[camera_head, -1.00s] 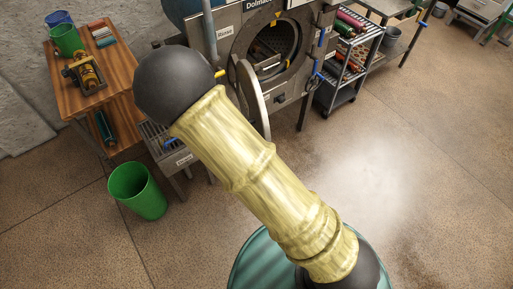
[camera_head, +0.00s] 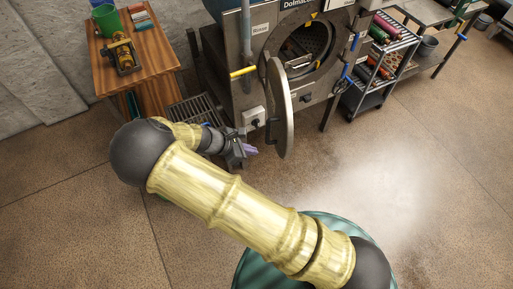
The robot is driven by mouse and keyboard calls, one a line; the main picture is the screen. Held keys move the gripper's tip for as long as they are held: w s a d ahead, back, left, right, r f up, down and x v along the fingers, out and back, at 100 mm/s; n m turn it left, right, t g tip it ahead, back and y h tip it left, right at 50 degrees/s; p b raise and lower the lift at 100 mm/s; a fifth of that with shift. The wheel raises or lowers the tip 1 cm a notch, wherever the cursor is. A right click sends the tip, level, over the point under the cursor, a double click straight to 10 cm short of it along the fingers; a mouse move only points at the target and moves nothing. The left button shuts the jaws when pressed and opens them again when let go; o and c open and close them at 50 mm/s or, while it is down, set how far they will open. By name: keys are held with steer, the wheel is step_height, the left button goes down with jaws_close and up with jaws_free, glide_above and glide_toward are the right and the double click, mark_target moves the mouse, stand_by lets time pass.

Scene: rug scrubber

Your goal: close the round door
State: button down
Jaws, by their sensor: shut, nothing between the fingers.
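The round door (camera_head: 279,107) is a grey metal disc. It stands swung open toward me from the front of the machine (camera_head: 237,103), seen nearly edge-on. The round opening (camera_head: 303,45) with its dark perforated drum shows behind it to the right. My gripper (camera_head: 249,150) is at the end of my arm, left of the door's lower part and in front of the machine's lower left. Its purple-tipped fingers are shut and empty, pointing right toward the door. A small gap shows between them and the door.
A wooden table (camera_head: 163,68) with a green bucket (camera_head: 107,19) stands at the back left. A metal grate (camera_head: 190,110) sits left of the machine. A wheeled rack of rolls (camera_head: 371,90) stands right of it. The floor (camera_head: 410,190) at the right is clear.

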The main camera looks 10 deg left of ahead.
mark_target(285, 152)
steer(key=p+x, duration=0.1)
steer(key=x, duration=0.2)
steer(key=d+r+p+x, duration=0.1)
steer(key=p+x, duration=0.1)
steer(key=x, duration=0.2)
steer(key=p+x, duration=0.1)
steer(key=x, duration=0.2)
steer(key=shift+w+d+r+p, duration=0.25)
steer(key=shift+w+d+p, duration=0.05)
steer(key=shift+w+p, duration=0.15)
steer(key=shift+w+d+f, duration=0.15)
steer(key=shift+d, duration=0.25)
steer(key=shift+w+d, duration=0.1)
